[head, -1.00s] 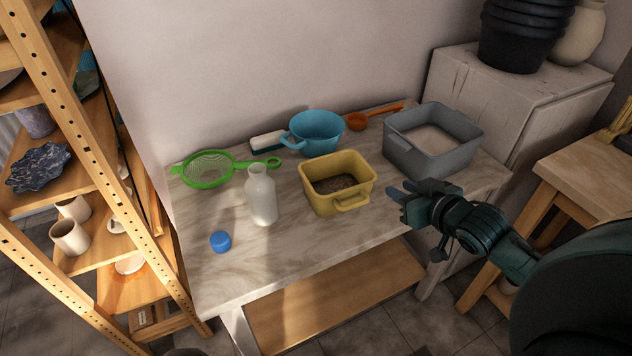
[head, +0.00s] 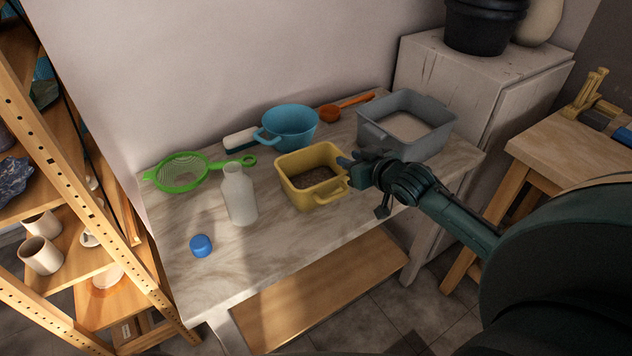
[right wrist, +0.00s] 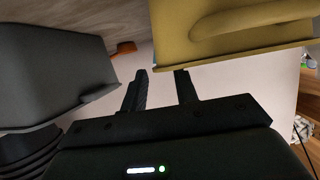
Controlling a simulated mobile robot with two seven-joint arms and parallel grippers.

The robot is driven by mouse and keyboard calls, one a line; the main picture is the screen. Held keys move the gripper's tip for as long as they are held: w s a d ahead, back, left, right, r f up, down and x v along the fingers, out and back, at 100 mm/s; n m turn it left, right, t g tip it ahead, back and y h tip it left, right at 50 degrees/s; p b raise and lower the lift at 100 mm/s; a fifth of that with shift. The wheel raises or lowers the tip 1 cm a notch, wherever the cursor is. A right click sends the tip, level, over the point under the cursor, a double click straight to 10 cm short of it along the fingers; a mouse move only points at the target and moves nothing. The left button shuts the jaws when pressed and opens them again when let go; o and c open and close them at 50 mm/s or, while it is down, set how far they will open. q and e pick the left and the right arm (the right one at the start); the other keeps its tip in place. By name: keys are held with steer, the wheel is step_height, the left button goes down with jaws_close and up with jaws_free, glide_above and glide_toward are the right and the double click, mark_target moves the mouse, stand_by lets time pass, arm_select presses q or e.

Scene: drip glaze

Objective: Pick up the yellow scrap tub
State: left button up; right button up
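The yellow scrap tub (head: 300,197) stands upright on the marbled worktable, with dark scraps inside and a handle on its front side. My right gripper (head: 345,171) is at the tub's right side, close to the rim and handle. In the right wrist view the gripper (right wrist: 161,84) has its two fingers apart with nothing between them. There the yellow tub (right wrist: 220,45) fills the top right, beyond the fingertips, with its handle bar showing. I cannot tell whether a finger touches it. My left gripper is not in view.
A grey basin (head: 437,139) stands just behind and right of my right gripper. A white bottle (head: 239,197), blue cap (head: 201,246), green sieve (head: 183,173), blue colander (head: 290,130) and orange scoop (head: 330,113) share the table (head: 270,255).

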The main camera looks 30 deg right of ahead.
steer(key=shift+x, duration=1.95)
steer(key=shift+a, duration=0.15)
steer(key=shift+c, duration=0.4)
jaws_close()
